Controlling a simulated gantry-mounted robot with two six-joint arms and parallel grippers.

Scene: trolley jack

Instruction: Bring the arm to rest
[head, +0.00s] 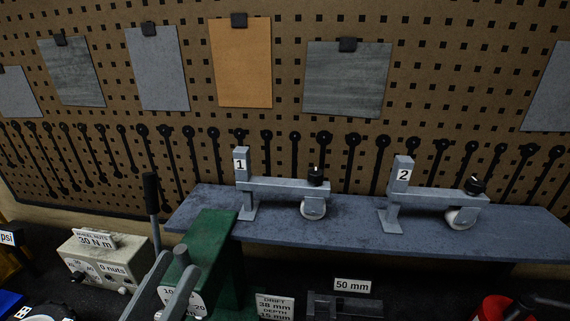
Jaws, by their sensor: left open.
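Two grey pale fingers that I take for my left gripper (179,264) reach up from the bottom left, in front of a green block (208,240). An upright lever (152,192) with a black grip stands just left of the green block. Two grey fixtures, numbered 1 (275,186) and 2 (428,194), stand on the blue-grey shelf, each with a horizontal arm, a black knob and a pale wheel. My right gripper does not show.
A cream box (105,258) with dials and a "30 N m" label is at the left. A red container (492,308) is at the bottom right. A "50 mm" label (352,286) stands below the shelf (340,238). A pegboard (400,80) with sheets and wrench-shaped outlines closes off the back.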

